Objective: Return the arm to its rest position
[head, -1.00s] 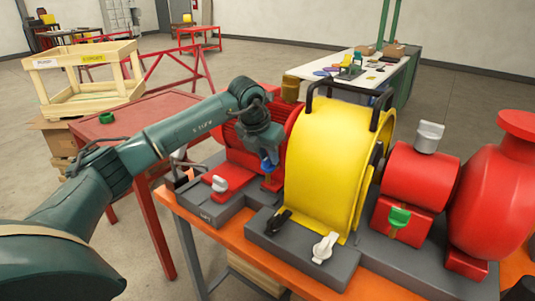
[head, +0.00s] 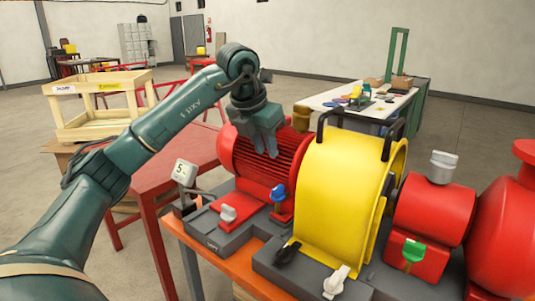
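My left gripper (head: 266,150) hangs fingers down in front of the ribbed red motor (head: 262,163). Its fingers look apart, with nothing between them. The blue knob (head: 278,193) sits below it on the front of the motor, clear of the fingers. My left arm reaches in from the left side, bent at the wrist above the motor. My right gripper is not in view.
The yellow guard (head: 340,190) with black handles stands right of the motor, on the orange-topped skid (head: 220,255). Grey, black and white knobs are along the front. A red table (head: 165,165) and a wooden crate (head: 100,120) lie left, behind my arm.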

